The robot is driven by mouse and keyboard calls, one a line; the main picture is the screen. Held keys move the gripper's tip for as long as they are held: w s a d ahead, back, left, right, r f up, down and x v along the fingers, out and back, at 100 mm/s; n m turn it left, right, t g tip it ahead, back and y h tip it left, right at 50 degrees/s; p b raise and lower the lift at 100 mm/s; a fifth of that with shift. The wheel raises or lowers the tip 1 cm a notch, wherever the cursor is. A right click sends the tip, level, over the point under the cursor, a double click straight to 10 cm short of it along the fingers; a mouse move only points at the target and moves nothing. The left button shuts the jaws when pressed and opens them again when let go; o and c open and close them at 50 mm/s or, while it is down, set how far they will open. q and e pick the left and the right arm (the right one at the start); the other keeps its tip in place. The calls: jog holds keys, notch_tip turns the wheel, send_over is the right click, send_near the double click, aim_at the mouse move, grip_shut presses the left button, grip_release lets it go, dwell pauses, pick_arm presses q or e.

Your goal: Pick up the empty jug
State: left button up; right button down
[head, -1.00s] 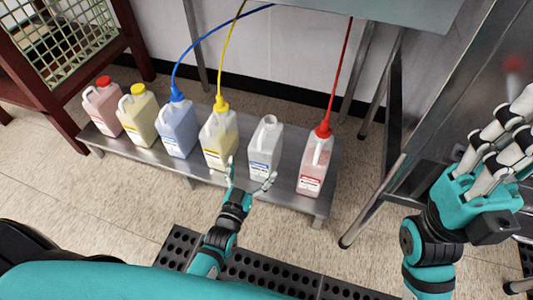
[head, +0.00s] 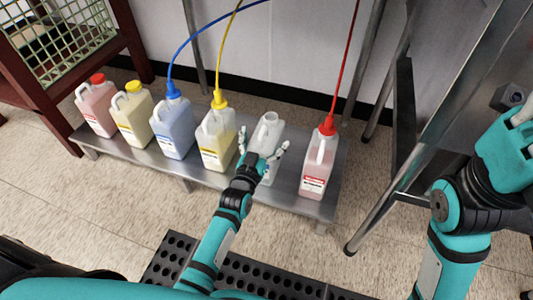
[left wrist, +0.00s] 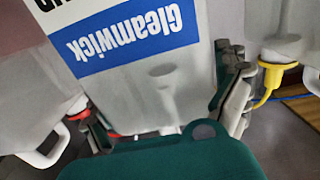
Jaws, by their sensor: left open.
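The empty jug (head: 269,132) is pale, with an open, uncapped mouth. It stands upright on the low metal shelf (head: 275,192), between the yellow-capped jug with a hose and the red-capped jug. My left gripper (head: 263,150) is open at the jug's near side, with its fingers spread on either side and partly hiding its front. In the left wrist view the jug (left wrist: 160,85) fills the middle with a blue "Gleamwick" label, upside down, between the left gripper's fingers (left wrist: 168,110). Contact is unclear. My right gripper (head: 522,118) is cut off at the right edge.
A yellow-capped jug (head: 217,140) and a red-capped jug (head: 317,165) with hoses flank it closely. A blue-capped jug (head: 174,128) and two more jugs stand further left. Metal table legs (head: 385,190) stand to the right. A black perforated mat (head: 255,275) lies in front.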

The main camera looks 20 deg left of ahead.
pick_arm(q)
jog(key=c, duration=1.5)
jog(key=shift+r, duration=0.1)
